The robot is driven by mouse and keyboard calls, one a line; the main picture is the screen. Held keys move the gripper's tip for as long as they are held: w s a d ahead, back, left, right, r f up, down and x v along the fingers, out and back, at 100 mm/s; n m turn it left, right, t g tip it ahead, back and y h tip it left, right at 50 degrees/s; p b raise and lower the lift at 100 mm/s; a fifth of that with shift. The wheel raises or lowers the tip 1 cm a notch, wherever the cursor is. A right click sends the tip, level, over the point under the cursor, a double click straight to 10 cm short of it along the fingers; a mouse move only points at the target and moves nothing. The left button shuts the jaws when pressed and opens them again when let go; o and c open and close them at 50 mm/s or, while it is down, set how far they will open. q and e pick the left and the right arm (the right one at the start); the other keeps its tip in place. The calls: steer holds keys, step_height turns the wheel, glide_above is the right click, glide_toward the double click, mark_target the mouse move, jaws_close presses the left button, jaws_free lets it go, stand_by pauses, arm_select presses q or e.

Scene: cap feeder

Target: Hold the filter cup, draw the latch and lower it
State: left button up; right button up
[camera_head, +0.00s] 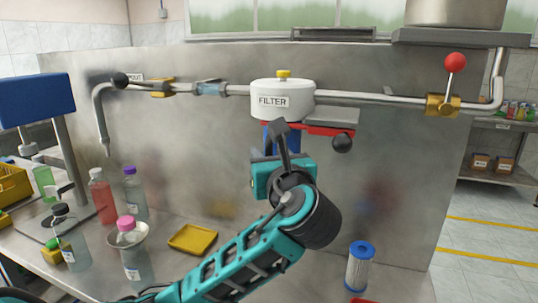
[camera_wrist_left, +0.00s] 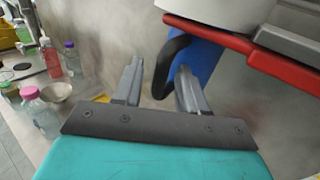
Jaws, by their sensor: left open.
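The white filter head (camera_head: 283,99) with its yellow top knob sits on the pipe. The blue filter cup (camera_head: 268,138) hangs under it, mostly hidden by my arm in the head view. In the left wrist view the cup (camera_wrist_left: 207,62) has a black loop handle (camera_wrist_left: 168,62). The red latch (camera_head: 328,131) lies under the head, with a black ball (camera_head: 342,144) near its right end; the red part also crosses the upper right of the wrist view (camera_wrist_left: 235,42). My left gripper (camera_wrist_left: 158,78) is open, with the handle showing between its fingertips; contact is unclear.
A red-knobbed valve (camera_head: 443,104) is on the pipe at right. A blue-capped cartridge (camera_head: 360,266) stands on the counter at right. Several bottles, a bowl and a yellow tray (camera_head: 193,239) occupy the left counter. The steel back wall (camera_head: 400,170) is close behind the cup.

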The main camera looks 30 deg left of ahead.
arm_select(q)
steer(key=shift+w+a, duration=0.3)
